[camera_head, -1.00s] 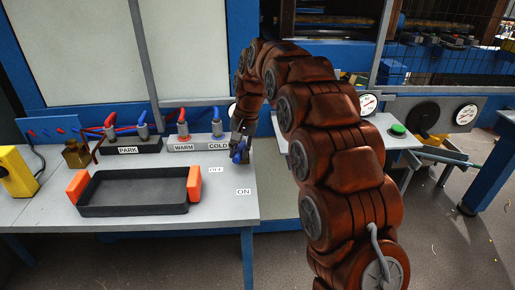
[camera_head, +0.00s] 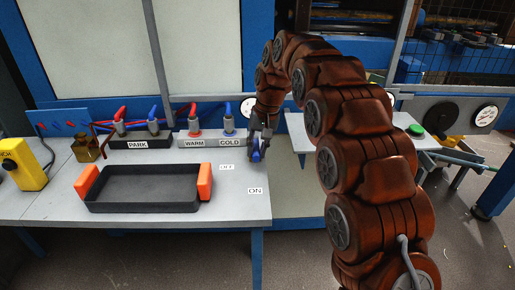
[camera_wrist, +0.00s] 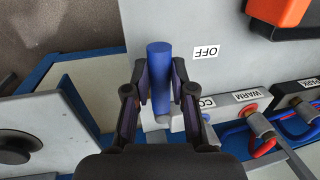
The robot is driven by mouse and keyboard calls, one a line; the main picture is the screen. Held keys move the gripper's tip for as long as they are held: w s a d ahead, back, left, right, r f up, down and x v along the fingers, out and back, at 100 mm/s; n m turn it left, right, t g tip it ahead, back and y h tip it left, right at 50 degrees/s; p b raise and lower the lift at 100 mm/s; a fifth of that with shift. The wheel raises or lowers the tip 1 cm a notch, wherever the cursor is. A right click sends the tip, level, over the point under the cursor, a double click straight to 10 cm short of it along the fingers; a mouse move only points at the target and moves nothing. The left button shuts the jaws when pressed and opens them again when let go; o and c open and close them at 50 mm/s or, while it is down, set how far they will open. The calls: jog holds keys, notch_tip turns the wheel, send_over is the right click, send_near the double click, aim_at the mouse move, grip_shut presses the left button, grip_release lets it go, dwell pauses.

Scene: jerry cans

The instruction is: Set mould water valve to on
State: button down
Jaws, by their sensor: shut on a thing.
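The mould water valve's blue handle (camera_head: 256,155) is at the right edge of the grey table, near the OFF label (camera_head: 227,167) and farther from the ON label (camera_head: 255,191). My gripper (camera_head: 258,148) is at the handle. In the wrist view the blue handle (camera_wrist: 160,80) stands between my fingers, which are shut on it. The OFF label (camera_wrist: 207,52) lies beside it there. The handle's lower end and the valve body are mostly hidden by my gripper.
A black tray (camera_head: 145,208) with orange ends sits front left. PARK (camera_head: 142,144), WARM (camera_head: 194,141) and COLD (camera_head: 229,141) hose couplings line the table's back. A yellow box (camera_head: 22,165) stands far left. A second table with a green button (camera_head: 416,129) is at right.

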jog(key=c, duration=1)
grip_release()
jog(key=shift+r, duration=0.15)
jog(key=r, duration=0.2)
jog(key=d+r, duration=0.1)
jog(key=r, duration=0.4)
jog(key=shift+d+r, duration=0.1)
jog(key=shift+d, duration=0.15)
jog(key=s+d+r+p, duration=0.1)
jog(key=s+d+p, duration=0.15)
jog(key=s, duration=0.35)
jog(key=s+d+r+h+p, duration=0.1)
jog(key=s+d+r, duration=0.15)
jog(key=s, duration=0.45)
jog(key=s+d+r+p, duration=0.1)
jog(key=s+d+p, duration=0.1)
jog(key=s+d, duration=0.3)
jog(key=shift+g+h, duration=0.6)
jog(key=shift+g, duration=0.3)
jog(key=s+d+f+p, duration=0.1)
jog(key=s, duration=0.7)
jog(key=s+d+f+p, duration=0.2)
jog(key=s, duration=0.6)
jog(key=s+d+f+p, duration=0.1)
jog(key=s+f+p, duration=0.1)
jog(key=s, duration=0.7)
jog(key=shift+d+f, duration=0.2)
jog(key=shift+d, duration=0.05)
